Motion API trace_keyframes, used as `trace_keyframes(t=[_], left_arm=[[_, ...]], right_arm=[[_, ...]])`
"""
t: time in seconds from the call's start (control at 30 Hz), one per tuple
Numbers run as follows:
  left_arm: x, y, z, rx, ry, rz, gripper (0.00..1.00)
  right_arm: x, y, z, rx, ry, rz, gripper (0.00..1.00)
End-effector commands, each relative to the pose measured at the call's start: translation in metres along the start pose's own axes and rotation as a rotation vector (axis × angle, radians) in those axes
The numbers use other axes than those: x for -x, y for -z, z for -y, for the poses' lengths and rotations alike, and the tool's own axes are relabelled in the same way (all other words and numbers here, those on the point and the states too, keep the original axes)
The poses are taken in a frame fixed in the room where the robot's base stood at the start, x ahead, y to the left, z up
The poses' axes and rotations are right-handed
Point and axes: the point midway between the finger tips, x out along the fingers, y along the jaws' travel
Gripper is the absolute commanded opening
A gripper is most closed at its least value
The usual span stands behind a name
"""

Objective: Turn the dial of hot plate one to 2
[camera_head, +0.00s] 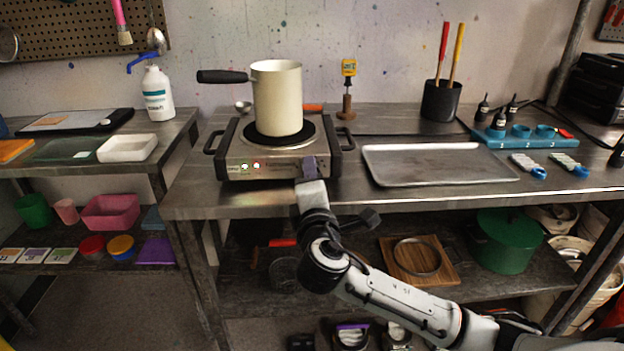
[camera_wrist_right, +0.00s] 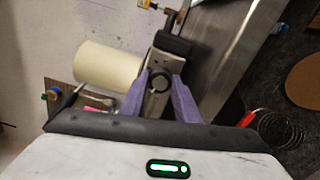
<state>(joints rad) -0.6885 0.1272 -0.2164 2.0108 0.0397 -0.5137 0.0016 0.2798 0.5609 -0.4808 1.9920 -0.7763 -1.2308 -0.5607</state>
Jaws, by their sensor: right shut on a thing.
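The hot plate (camera_head: 240,163) stands near the front edge of the steel table, with lit green and red lights on its front. A cream pot (camera_head: 277,100) with a black handle stands upright on its burner. My right gripper (camera_head: 310,168) is at the right part of the hot plate's front panel and hides the dial in the head view. In the right wrist view the black round dial (camera_wrist_right: 159,79) is between the purple fingers of my right gripper (camera_wrist_right: 158,92), which is shut on it. The dial's marks are too small to read. My left gripper is not in view.
A metal tray (camera_head: 436,163) lies right of the hot plate. A yellow instrument (camera_head: 349,68) on a stand is behind it. A black cup (camera_head: 441,100) with red and yellow handles stands at the back. A white bottle (camera_head: 158,94) stands on the left table.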

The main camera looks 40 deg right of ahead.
Motion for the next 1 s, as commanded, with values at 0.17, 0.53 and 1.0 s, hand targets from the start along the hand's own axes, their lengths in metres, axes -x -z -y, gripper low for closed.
trace_keyframes(t=[0.17,0.53,1.0], left_arm=[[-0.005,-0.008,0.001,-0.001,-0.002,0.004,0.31],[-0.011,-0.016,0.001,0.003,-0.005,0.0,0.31],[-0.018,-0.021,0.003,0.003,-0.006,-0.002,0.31]], right_arm=[[0.001,0.001,0.004,-0.172,0.003,0.001,0.06],[0.001,0.001,0.004,-0.517,0.004,0.0,0.06],[0.0,0.001,0.003,-0.804,0.003,0.001,0.06]])
